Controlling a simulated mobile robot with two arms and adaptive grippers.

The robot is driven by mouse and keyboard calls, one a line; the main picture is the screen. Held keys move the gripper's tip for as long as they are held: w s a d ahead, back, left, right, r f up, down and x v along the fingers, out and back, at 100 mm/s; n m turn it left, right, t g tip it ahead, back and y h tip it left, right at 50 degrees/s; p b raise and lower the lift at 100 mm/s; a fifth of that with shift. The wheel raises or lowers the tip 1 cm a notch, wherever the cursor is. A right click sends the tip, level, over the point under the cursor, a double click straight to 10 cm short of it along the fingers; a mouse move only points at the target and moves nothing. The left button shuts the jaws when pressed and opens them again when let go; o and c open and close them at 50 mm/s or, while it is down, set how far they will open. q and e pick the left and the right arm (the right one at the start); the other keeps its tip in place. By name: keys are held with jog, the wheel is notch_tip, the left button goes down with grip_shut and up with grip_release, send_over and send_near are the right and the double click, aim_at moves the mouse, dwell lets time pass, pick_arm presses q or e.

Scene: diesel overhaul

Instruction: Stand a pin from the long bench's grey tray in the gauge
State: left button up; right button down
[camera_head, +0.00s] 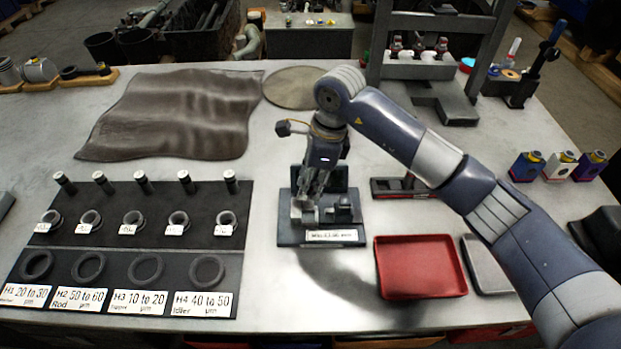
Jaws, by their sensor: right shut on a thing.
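The gauge (290,238) is a dark block with a white label, standing near the middle of the bench. My right gripper (306,203) points down at the gauge's left part and is shut on a small metallic piece, seemingly a pin, mostly hidden by the fingers. I cannot tell whether the pin touches the gauge. The grey tray (490,275) lies to the right, partly cut off from view by my right arm; no pin can be made out in its visible part. My left gripper is not in view.
A red tray (420,268) lies between the gauge and the grey tray. A black board (120,240) with several upright pins, rings and labels is at left. A dark cloth (175,115) lies behind it. A dark stand (400,187) is right of the gauge.

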dwell(0.5)
jog(key=shift+r+b, duration=0.15)
jog(key=shift+b, duration=0.15)
jog(key=shift+b, duration=0.35)
dwell(0.5)
dwell(0.5)
jog(key=shift+f+b, duration=0.65)
jog(key=shift+b, duration=0.15)
jog(key=shift+f, duration=0.2)
jog(key=shift+f+b, duration=0.3)
jog(key=shift+b, duration=0.3)
jog(key=shift+f+b, duration=0.25)
jog(key=shift+b, duration=0.05)
jog(key=shift+f+b, duration=0.45)
jog(key=shift+b, duration=0.05)
